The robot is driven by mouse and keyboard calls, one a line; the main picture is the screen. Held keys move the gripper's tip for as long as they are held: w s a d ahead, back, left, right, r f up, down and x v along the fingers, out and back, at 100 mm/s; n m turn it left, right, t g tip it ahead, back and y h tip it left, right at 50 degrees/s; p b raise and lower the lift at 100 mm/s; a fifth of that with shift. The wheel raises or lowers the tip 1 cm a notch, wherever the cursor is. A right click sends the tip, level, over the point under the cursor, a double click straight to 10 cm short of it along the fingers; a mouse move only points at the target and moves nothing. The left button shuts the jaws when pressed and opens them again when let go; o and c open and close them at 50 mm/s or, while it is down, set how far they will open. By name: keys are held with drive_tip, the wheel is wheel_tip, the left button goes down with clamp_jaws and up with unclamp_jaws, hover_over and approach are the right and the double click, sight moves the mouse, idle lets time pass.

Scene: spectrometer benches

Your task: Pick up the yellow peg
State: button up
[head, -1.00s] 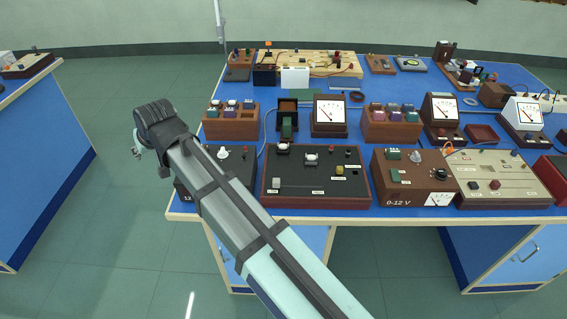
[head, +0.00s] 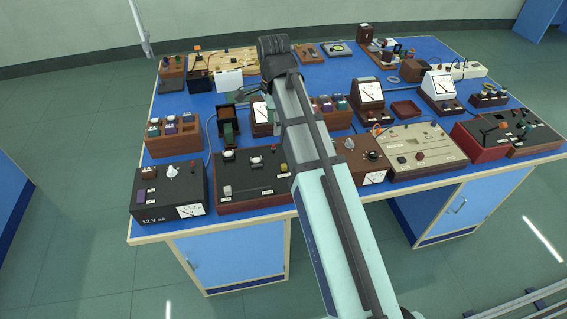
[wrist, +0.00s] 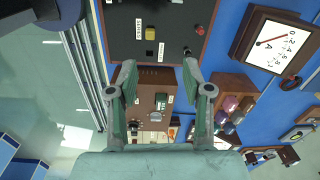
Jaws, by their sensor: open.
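A small yellow block-like piece, which looks like the yellow peg (head: 283,168), stands on the dark panel of a wooden-framed box (head: 240,183) on the near side of the bench. In the wrist view the yellow peg (wrist: 150,33) is on the black panel near the top, beyond the fingertips. My gripper (wrist: 158,70) is open and empty, its two fingers apart below the peg in that picture. The peg is apart from both fingers.
A black 12 V box (head: 168,198) stands left of the panel box. A brown meter box (head: 360,158) stands to its right, partly behind my arm. White-faced meters (head: 370,92) and socket blocks (head: 173,135) crowd behind. Blue bench top shows in narrow gaps.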

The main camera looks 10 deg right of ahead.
drive_tip(key=s+d+m, duration=0.1)
drive_tip(key=d, duration=0.1)
drive_tip(key=p, duration=0.3)
hover_over(284, 165)
wheel_tip(284, 165, down, 12)
drive_tip(key=shift+w+r, duration=0.1)
drive_tip(key=shift+r, duration=0.15)
drive_tip(key=shift+f+p, duration=0.9)
drive_tip(key=shift+f, duration=1.75)
clamp_jaws()
